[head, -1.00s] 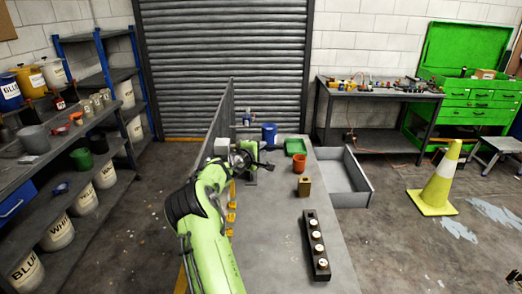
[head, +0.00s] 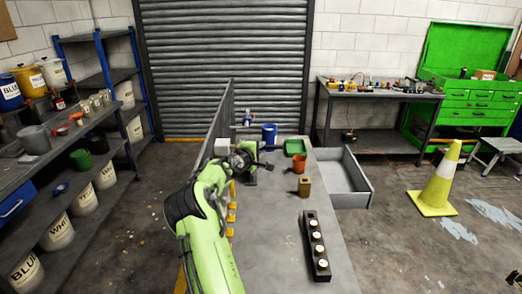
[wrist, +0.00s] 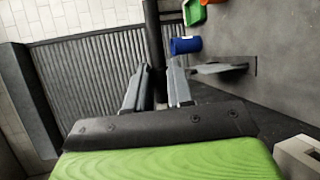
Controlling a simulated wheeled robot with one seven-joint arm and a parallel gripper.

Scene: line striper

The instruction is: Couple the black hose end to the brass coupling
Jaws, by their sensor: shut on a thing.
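My gripper (head: 263,164) is over the far left part of the grey bench in the head view, small and partly hidden by my wrist. In the wrist view its two grey fingers (wrist: 157,82) are closed on a black rod-like piece, which looks like the black hose end (wrist: 152,35). The piece stands between the fingers and runs up out of the top of the picture. The rest of the hose cannot be made out. I cannot pick out the brass coupling for certain in either view; it may be hidden by my arm or too small.
A black rack with several white-topped pieces (head: 316,246) lies nearer. A grey panel (head: 222,115) borders the left edge. The middle is clear.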

